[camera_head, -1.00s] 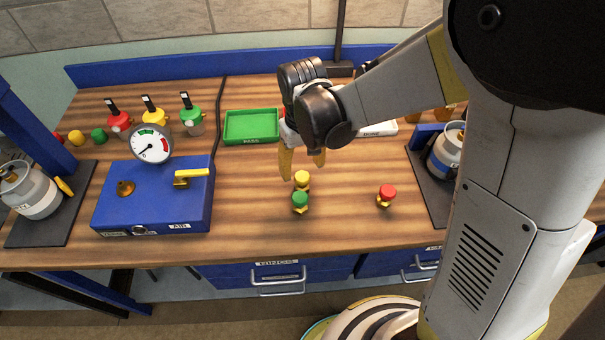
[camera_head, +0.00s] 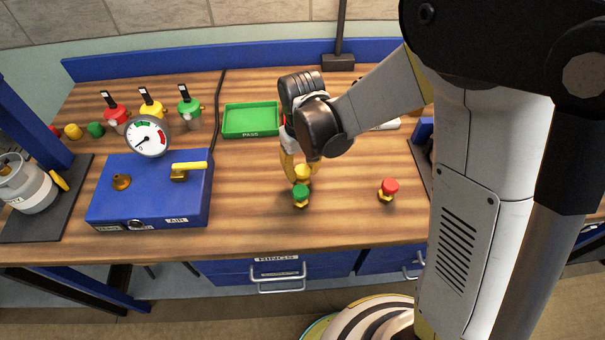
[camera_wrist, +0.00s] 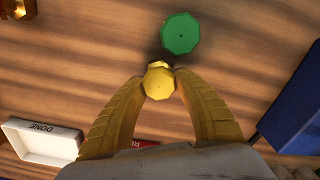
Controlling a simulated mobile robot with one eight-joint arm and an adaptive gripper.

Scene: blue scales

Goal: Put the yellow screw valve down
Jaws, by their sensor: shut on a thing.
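The yellow screw valve (camera_head: 302,173) is between the yellow fingertips of my gripper (camera_head: 301,178), just behind the green-topped valve. In the wrist view my gripper (camera_wrist: 160,75) is shut on the yellow valve (camera_wrist: 159,82), with a fingertip on each side of it. The valve is at or close to the wooden table; whether its base touches the wood is hidden. The green-topped valve (camera_head: 300,193) stands upright on the table, and it also shows in the wrist view (camera_wrist: 181,33), apart from the fingers. A red-topped valve (camera_head: 389,188) stands to the right.
A blue box (camera_head: 150,190) with a gauge (camera_head: 148,136) stands at left. A green tray (camera_head: 251,120) marked PASS is behind, and a white tray (camera_wrist: 42,142) marked DONE shows in the wrist view. The table between the green and red valves is clear.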

